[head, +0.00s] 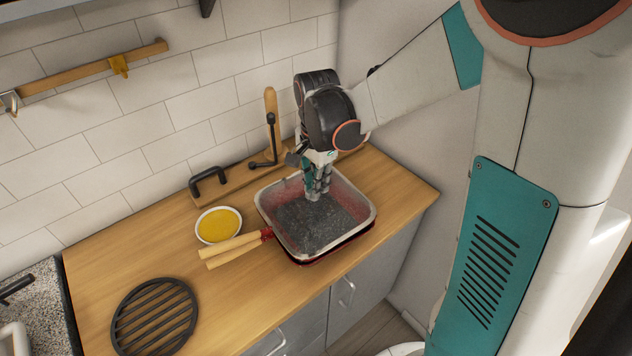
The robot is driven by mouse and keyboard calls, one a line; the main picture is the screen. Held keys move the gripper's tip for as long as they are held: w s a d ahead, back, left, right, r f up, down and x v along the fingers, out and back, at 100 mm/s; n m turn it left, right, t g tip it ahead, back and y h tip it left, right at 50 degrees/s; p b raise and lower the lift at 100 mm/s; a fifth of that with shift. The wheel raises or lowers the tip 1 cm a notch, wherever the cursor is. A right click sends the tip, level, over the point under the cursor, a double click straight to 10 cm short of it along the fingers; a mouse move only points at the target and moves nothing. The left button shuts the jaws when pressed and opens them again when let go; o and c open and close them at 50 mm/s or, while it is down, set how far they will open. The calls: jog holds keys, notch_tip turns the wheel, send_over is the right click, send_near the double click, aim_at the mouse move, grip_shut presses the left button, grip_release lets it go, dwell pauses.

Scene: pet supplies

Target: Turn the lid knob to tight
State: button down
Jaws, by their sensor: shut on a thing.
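A square red pan (300,262) stands on the wooden counter, with two pale wooden handles (232,250) pointing left. A pale-rimmed square top (372,219) covers it; its middle looks dark and speckled, and I cannot tell whether that is glass or the contents seen through it. My gripper (313,197) reaches down from above over the middle-back of this top. Its teal and grey fingers are shut at the lid's centre, around the knob. The knob itself is hidden by the fingers, so its turn position cannot be seen.
A white bowl of yellow stuff (218,225) stands close left of the pan. A round black trivet (154,317) lies front left. A wooden board with a black handle (208,181) and an upright wooden-handled tool (271,125) are along the tiled wall. The counter's front edge is near the pan.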

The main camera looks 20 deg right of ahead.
jog(key=shift+m, duration=0.6)
jog(key=c, duration=1.6)
grip_release()
jog(key=shift+c, duration=0.2)
notch_tip(320, 180, up, 12)
jog(key=shift+s, duration=0.15)
